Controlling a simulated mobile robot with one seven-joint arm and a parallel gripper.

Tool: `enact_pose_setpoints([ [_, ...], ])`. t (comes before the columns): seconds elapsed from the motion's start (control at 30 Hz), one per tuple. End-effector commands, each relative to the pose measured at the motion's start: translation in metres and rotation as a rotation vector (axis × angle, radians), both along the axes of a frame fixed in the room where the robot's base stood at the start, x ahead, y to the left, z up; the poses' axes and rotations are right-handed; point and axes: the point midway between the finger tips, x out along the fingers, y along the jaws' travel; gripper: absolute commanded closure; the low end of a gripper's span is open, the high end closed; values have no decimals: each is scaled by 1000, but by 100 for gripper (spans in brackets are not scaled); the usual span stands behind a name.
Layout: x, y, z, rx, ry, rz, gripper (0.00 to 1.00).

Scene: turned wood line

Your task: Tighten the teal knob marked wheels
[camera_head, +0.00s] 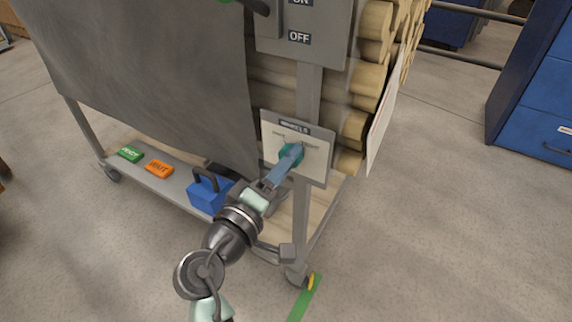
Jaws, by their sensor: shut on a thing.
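The teal knob (291,156) sits on a pale panel (313,163) with a dark label at its top that appears to read WHEELS. Smaller words on the panel beside the knob are too small to read surely. My gripper (286,162) reaches up from the lower left and is shut on the teal knob. Its blue-grey fingers cover part of the knob and the panel's middle, so any pointer mark on the knob is hidden.
The panel is on a wheeled cart post (301,215) below an ON/OFF switch box (304,30). Stacked logs (356,125) are behind it. A grey cover (150,70) hangs left. The lower shelf (175,182) holds a blue box (209,193), green tag (130,154) and orange tag (159,168).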

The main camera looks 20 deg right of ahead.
Motion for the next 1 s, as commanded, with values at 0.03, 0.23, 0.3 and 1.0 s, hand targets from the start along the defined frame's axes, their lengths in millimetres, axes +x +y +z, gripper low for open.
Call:
enact_pose_setpoints([
  [0.03, 0, 1, -1, 4, -2, 2, 100],
  [0.23, 0, 1, -1, 5, -1, 2, 100],
  [0.3, 0, 1, -1, 5, -1, 2, 100],
  [1.0, -16, 22, 2, 1, 2, 5, 19],
])
